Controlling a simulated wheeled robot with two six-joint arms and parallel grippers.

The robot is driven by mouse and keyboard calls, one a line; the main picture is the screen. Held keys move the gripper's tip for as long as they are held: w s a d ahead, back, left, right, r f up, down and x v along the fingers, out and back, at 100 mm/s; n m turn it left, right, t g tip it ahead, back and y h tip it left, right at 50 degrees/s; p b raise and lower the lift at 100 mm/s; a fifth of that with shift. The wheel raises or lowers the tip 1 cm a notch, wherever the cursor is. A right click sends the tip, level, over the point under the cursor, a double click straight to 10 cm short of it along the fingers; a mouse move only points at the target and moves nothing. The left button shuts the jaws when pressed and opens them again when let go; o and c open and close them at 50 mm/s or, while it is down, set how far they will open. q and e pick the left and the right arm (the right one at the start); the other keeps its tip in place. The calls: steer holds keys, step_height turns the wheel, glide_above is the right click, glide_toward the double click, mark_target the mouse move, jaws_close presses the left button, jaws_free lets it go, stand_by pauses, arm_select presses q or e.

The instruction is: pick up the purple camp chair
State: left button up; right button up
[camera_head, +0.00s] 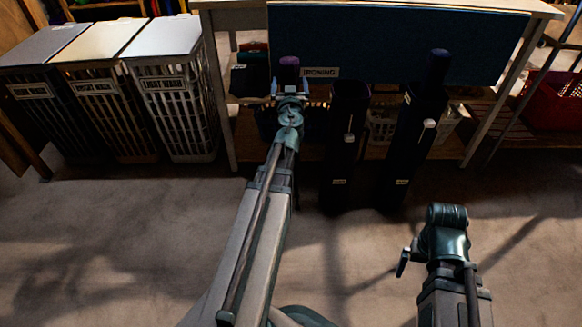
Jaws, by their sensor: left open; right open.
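The purple camp chair shows only as a rounded purple top (289,64), in front of the blue board and left of the "IRONING" label. My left gripper (290,86) reaches up to it from below, with its fingers open at the lower edge of the purple top. The gripper and wrist hide what lies under it, and I cannot tell whether the fingers touch it. My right gripper (403,262) is low at the right, over the floor, open and apart from everything; its fingers are mostly hidden.
Two tall dark holders (347,135) stand right of my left gripper; the right one (408,150) has a dark blue roll (439,66) in it. A wooden workbench (221,100) stands behind. Several laundry hampers (170,95) are at left, a red basket (553,98) at right. The front floor is clear.

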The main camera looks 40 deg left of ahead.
arm_select(q)
steer(key=x, duration=0.2)
steer(key=shift+w+a, duration=0.15)
steer(key=shift+w, duration=0.1)
steer(key=shift+c, duration=0.3)
jaws_close()
